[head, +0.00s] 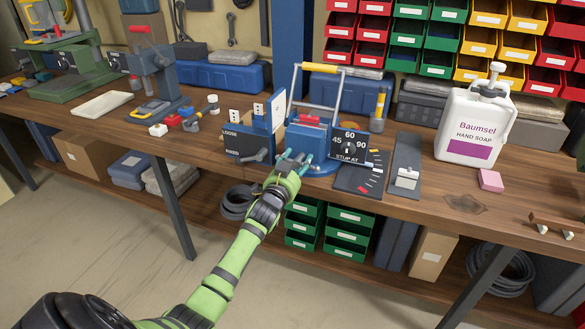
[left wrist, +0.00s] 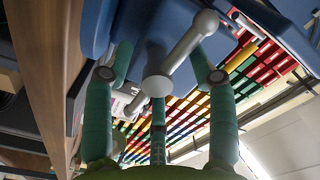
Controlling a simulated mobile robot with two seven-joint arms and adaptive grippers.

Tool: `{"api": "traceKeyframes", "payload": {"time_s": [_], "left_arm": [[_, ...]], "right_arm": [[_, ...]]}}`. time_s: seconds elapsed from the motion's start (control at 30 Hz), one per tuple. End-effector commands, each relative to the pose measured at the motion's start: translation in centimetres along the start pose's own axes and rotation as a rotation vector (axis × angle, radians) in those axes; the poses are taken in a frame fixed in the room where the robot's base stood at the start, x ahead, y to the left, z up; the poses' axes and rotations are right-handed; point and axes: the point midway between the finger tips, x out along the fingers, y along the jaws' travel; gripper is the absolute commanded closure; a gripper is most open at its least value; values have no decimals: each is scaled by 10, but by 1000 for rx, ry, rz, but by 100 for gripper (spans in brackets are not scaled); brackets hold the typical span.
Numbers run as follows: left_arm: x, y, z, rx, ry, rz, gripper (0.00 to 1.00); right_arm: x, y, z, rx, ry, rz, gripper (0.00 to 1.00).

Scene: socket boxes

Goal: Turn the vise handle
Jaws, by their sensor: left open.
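The blue vise (head: 307,135) stands at the front edge of the wooden workbench, in the middle of the head view. Its grey handle, a bar with round ends on a spindle, shows close up in the left wrist view (left wrist: 190,45), slanting up to the right. My left gripper (head: 295,159) is at the vise's front, with teal fingers open. In the left wrist view its fingers (left wrist: 158,70) spread on both sides of the handle, with a third below. I cannot tell whether any finger touches it. In the head view the gripper hides the handle. My right gripper is not in view.
A dark LOOSE/FIXED panel (head: 245,145) with a small lever stands left of the vise, and an angle dial panel (head: 349,146) right of it. A soap bottle (head: 474,120) and pink block (head: 490,180) are farther right. Green drawers (head: 347,235) sit below the bench.

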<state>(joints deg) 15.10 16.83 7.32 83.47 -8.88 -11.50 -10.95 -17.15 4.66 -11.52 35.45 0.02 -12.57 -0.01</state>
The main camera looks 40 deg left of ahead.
Motion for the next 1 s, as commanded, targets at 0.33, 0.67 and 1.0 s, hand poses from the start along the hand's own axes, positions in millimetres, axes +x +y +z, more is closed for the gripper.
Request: {"api": "traceKeyframes", "payload": {"time_s": [0.33, 0.67, 1.0], "left_arm": [[-52, 1, 2, -1, -2, 2, 43], [-107, 0, 1, -2, -1, 0, 43], [-117, -1, 0, -1, 0, -2, 43]], "right_arm": [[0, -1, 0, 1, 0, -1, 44], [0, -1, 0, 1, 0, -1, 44], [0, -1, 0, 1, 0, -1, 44]]}}
